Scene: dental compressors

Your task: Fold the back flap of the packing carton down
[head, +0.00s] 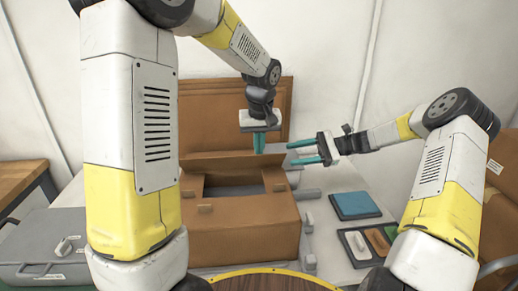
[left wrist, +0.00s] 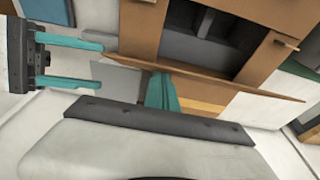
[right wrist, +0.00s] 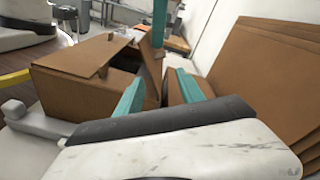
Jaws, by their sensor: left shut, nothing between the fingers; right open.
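The brown packing carton (head: 240,235) stands in the middle of the table with its central opening showing. Its back flap (head: 215,159) stands raised along the far edge; in the left wrist view the flap (left wrist: 240,86) shows nearly edge-on. My left gripper (head: 258,146) points down at the flap, shut and empty. In the left wrist view its teal fingertips (left wrist: 162,92) are close against the flap's outer side; I cannot tell if they touch. My right gripper (head: 305,151) is open and empty, pointing left, just right of the flap. In the right wrist view the carton (right wrist: 75,95) is at left.
Flat brown cardboard panels (head: 285,100) stand behind the carton; they fill the right of the right wrist view (right wrist: 265,85). A blue pad (head: 355,205) and a tray of coloured pieces (head: 350,240) lie to the right. A grey case (head: 40,240) is at left.

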